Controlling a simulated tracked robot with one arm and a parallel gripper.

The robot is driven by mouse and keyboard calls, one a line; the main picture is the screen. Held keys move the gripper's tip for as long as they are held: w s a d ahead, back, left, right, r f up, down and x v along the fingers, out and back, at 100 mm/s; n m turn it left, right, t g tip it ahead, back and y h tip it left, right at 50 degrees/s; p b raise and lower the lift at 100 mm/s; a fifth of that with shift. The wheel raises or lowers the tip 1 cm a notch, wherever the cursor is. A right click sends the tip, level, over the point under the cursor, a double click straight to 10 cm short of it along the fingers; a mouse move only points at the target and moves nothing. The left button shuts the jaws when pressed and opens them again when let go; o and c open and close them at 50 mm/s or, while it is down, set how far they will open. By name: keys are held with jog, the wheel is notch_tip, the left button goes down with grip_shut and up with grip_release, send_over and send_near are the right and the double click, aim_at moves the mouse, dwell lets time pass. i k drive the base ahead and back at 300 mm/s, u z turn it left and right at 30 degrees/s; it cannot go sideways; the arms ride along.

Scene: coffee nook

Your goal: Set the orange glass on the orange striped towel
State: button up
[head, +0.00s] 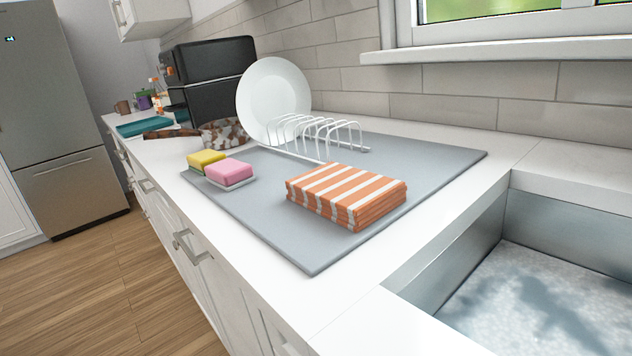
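The orange striped towel (346,195) lies folded in a thick stack on the grey mat (270,220), near the sink side. Its top shows orange and white stripes and looks bare. I cannot make out an orange glass in this view. My gripper is not in view.
A white dish rack (318,128) holding a white plate (273,98) stands behind the towel. Yellow (206,160) and pink (228,170) sponges sit at the mat's left. A sink (545,300) opens at right.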

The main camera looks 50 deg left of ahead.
aim_at(341, 180)
jog(key=u, duration=0.1)
jog(key=i, duration=1)
jog(key=z, duration=0.1)
